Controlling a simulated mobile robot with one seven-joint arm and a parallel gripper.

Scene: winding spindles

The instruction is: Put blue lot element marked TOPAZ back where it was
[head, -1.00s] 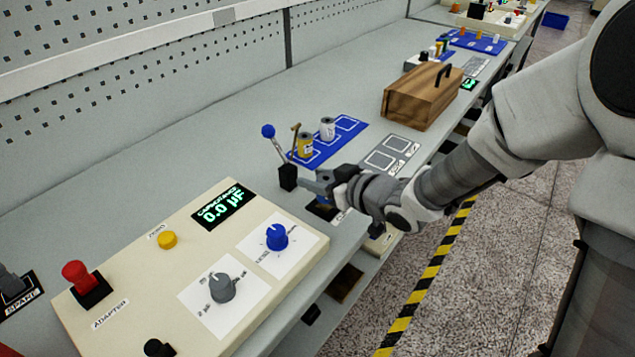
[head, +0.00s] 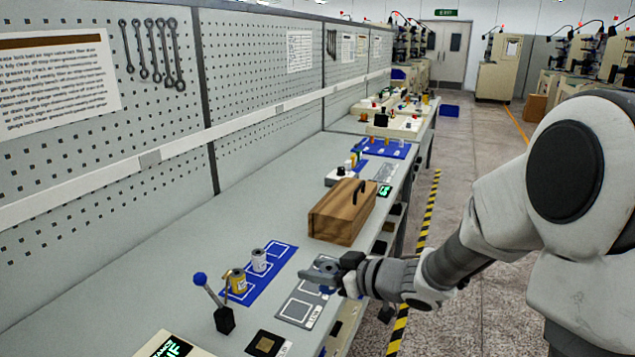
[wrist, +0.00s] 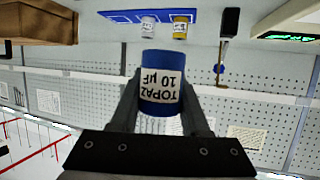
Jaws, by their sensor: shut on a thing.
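The blue element (wrist: 162,85), a cylinder labelled TOPAZ 10 µF, sits between the two fingers of my gripper (wrist: 162,100) in the wrist view, its label upside down in the picture. In the head view my gripper (head: 318,272) is above the grey plate with outlined squares (head: 293,312); the element is mostly hidden there. The blue mat (head: 234,301) lies to the left, with white outlined places. A yellow can (head: 238,281) and a white can (head: 259,260) stand on it. Its far outlined place is bare.
A wooden box with a handle (head: 342,212) stands beyond the mat. A lever with a blue ball (head: 200,279) rises at the mat's near end. A dark pad with a bare gold square (head: 265,344) lies in front. The bench at the left is clear.

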